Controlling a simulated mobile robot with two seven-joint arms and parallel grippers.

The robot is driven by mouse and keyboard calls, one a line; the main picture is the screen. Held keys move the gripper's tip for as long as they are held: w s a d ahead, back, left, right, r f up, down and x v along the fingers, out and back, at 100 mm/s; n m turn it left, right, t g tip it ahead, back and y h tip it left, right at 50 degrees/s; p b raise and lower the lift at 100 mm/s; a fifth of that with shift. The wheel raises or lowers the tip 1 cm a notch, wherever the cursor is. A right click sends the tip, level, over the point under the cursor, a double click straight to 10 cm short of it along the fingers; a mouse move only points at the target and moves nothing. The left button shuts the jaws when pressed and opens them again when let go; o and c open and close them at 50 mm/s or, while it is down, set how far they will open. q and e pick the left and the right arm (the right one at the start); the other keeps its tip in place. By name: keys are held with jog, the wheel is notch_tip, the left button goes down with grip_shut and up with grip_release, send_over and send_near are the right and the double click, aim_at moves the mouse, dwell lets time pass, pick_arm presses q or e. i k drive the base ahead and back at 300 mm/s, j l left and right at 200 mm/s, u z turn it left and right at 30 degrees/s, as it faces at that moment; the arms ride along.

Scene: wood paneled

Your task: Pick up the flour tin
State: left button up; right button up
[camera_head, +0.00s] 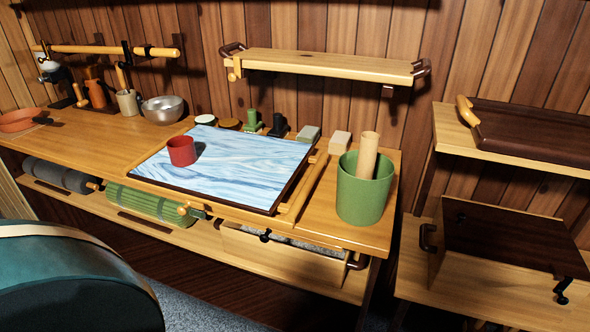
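No tin in view bears a label that I can read, so I cannot tell which one is the flour tin. A small red cylindrical container (181,151) stands upright on the blue-and-white wood-grain board (245,165), toward its left side. A larger green cylindrical container (361,199) stands at the right end of the wooden counter, with a pale wooden roller-like stick (368,155) upright in it. Neither of my grippers is in view, and nothing in view is being held.
A metal bowl (162,109), an orange pan (18,120) and several small jars and blocks stand along the counter's back. A wall shelf (325,66) hangs above. A lower shelf holds a green roll (150,204) and a dark roll (60,176). A side unit (513,148) stands right.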

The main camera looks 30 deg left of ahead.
aim_at(182, 149)
jog(key=u, duration=1.85)
jog(key=z, duration=0.6)
jog(key=j+z, duration=0.35)
jog(key=i+j+z, duration=0.1)
jog(key=j+z, duration=0.55)
jog(key=l, duration=0.1)
